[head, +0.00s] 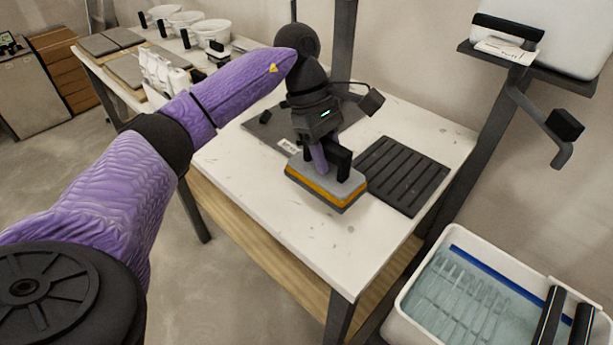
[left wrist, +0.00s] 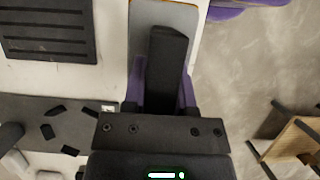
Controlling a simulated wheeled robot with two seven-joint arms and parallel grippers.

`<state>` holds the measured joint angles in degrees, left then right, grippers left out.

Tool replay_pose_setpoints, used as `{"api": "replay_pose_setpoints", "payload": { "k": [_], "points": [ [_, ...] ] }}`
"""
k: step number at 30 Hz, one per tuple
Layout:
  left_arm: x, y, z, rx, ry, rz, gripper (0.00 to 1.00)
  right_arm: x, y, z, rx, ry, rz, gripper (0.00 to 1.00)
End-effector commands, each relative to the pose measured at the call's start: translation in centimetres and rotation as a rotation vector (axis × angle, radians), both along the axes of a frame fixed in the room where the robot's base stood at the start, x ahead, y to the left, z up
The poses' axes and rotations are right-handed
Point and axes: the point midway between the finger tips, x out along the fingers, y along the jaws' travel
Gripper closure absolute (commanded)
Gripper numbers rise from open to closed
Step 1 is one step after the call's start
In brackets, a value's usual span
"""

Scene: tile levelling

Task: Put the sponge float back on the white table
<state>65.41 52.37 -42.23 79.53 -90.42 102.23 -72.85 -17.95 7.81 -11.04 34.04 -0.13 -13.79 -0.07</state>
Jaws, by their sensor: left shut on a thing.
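The sponge float (head: 313,186) has a grey plate, an orange-yellow layer and a black handle (head: 339,160). It lies flat over the near part of the white table (head: 290,225), at or just above its top; I cannot tell if it touches. My left gripper (head: 320,160) is above the float, shut on its handle. In the left wrist view, the purple fingers of the left gripper (left wrist: 165,90) flank the black handle (left wrist: 167,60), with the float's plate (left wrist: 150,14) beyond. My right gripper is not in view.
A black ribbed rack (head: 402,175) lies right of the float, and a dark grey mat (head: 262,128) lies behind it. White bowls (head: 209,32) stand at the far left. A white water tub (head: 405,310) with rollers is at lower right. The table's front corner is clear.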

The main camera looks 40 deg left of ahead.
Motion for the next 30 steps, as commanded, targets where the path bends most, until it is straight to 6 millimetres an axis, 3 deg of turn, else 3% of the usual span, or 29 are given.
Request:
{"api": "replay_pose_setpoints", "payload": {
  "k": [4,14,24,25,30],
  "points": [
    [-0.1,0.0,-4.2,0.001,0.008,0.004,1.00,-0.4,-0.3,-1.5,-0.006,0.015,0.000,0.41],
    [-0.1,0.0,-9.7,-0.001,0.006,0.002,1.00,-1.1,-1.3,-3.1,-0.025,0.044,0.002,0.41],
    [0.0,0.0,-10.2,0.000,0.001,0.001,1.00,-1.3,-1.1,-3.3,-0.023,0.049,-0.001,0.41],
    [0.0,0.0,-10.2,0.001,0.001,0.001,0.63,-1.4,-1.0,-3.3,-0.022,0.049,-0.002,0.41],
    [-0.1,0.0,-10.1,0.001,0.001,0.001,0.30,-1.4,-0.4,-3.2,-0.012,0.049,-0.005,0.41]
  ]
}}
